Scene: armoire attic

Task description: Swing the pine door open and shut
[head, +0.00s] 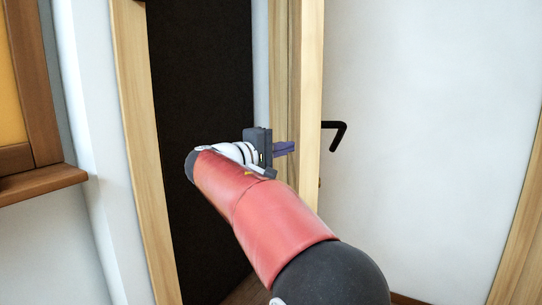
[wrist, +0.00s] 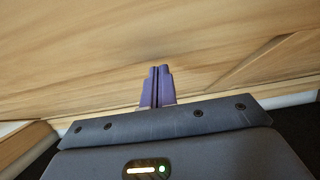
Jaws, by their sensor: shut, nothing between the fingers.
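The pine door (head: 311,80) stands open and is seen nearly edge-on in the head view. A black lever handle (head: 335,127) sticks out from its right side. My gripper (head: 290,148) is on the left side of the door, its purple fingers shut and empty, pointing right at the wood. In the wrist view the shut fingers (wrist: 157,72) face a broad pine surface (wrist: 150,45), with the tips at or very near it. I cannot tell whether they touch. My arm hides the lower part of the door.
A pine post (head: 140,130) stands left of a dark upright area (head: 205,80). A wooden window frame with a sill (head: 45,183) is at the far left. A plain white surface (head: 430,150) fills the right, with another pine strip (head: 525,235) at the right edge.

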